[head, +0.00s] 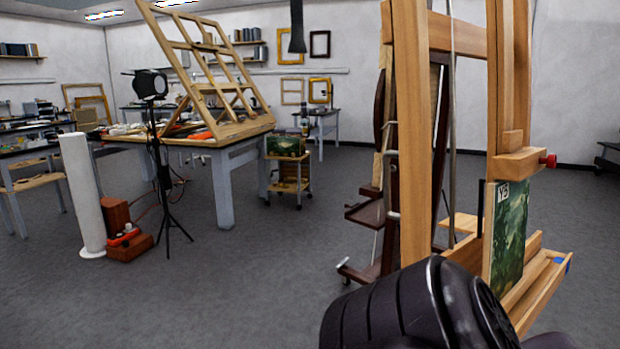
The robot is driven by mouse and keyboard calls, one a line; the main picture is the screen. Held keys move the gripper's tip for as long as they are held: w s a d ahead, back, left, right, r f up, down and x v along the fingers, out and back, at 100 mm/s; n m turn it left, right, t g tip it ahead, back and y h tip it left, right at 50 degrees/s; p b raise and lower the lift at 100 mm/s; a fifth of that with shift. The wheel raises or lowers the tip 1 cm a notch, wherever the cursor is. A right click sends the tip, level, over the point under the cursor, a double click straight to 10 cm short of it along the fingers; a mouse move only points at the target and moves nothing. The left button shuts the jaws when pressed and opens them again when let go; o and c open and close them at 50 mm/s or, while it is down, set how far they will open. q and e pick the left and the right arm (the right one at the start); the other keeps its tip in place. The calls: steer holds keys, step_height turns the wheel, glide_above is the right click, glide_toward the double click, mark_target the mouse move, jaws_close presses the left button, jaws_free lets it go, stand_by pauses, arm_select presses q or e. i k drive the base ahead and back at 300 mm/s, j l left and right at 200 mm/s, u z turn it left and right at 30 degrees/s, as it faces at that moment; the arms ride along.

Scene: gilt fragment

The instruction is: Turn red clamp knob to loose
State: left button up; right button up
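The red clamp knob (549,161) is on the right end of the wooden clamp block (520,163) of a tall wooden easel (413,130). The block sits just above the top of a green painting (510,235) tagged Y5, which stands on the easel's lower ledge (540,290). I cannot tell from here how tight the knob is. A dark, rounded part of my own arm is at the bottom centre, in front of the easel's lower part. Neither of my grippers shows in the head view, and nothing is seen touching the knob.
A dark easel (369,215) stands close behind the wooden one. A black lamp on a tripod (152,84), a white column (81,195), a worktable (222,185) and a small trolley (289,187) are to the left. The grey floor between them and the easels is clear.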

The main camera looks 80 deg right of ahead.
mark_target(550, 161)
steer(key=k+z, duration=0.15)
steer(key=z, duration=0.25)
steer(key=k+z, duration=0.15)
steer(key=z, duration=0.25)
steer(key=k+l+z, duration=0.1)
steer(key=z, duration=0.3)
steer(key=l+z, duration=0.1)
steer(key=z, duration=0.3)
steer(key=k+l+z, duration=0.1)
steer(key=z, duration=0.35)
steer(key=l+z, duration=0.2)
steer(key=z, duration=0.2)
steer(key=i+z, duration=0.15)
steer(key=z, duration=0.25)
steer(key=i+j+z, duration=0.1)
steer(key=z, duration=0.35)
